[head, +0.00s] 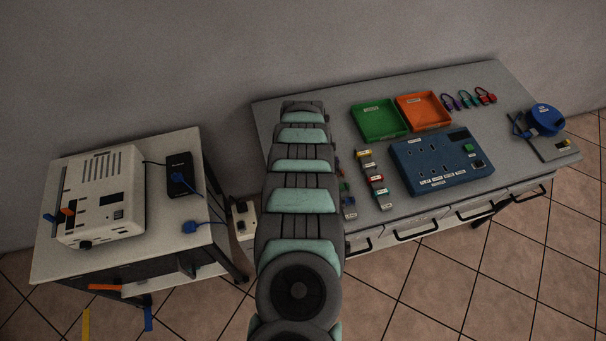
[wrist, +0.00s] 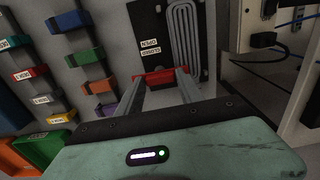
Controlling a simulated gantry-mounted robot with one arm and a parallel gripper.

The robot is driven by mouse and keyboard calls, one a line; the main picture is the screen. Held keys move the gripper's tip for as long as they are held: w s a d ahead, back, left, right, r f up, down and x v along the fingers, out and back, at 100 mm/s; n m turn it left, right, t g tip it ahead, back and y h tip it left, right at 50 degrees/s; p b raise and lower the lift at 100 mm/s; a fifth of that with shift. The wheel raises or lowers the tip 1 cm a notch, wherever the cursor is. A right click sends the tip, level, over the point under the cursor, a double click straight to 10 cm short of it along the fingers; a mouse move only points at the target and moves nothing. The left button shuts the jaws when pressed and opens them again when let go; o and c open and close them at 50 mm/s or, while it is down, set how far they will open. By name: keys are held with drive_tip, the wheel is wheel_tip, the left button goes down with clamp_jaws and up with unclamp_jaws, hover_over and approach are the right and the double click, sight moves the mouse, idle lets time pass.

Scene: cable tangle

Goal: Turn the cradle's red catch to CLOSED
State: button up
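The red catch (wrist: 160,76) shows as a short horizontal bar at the upper middle of the wrist view, on the cradle's black plate (wrist: 146,22). White labels reading OPEN and CLOSED (wrist: 122,50) are on the plate, up and left of the catch. My gripper (wrist: 161,80) has its two fingers spread apart, with the tips at the two ends of the red bar. I cannot tell whether they touch it. In the head view my arm hides the gripper, and I cannot make out the cradle or catch there.
Coloured clips on strips (wrist: 75,20) stand left of my gripper in the wrist view. A coiled grey cable (wrist: 187,40) lies right of the plate. In the head view, a blue socket box (head: 440,165) and green tray (head: 378,120) stand right of my arm.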

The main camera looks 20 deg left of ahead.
drive_tip(key=o, duration=0.3)
drive_tip(key=shift+o, duration=0.2)
wheel_tip(320, 180, up, 11)
idle(0.6)
drive_tip(key=shift+f, duration=0.15)
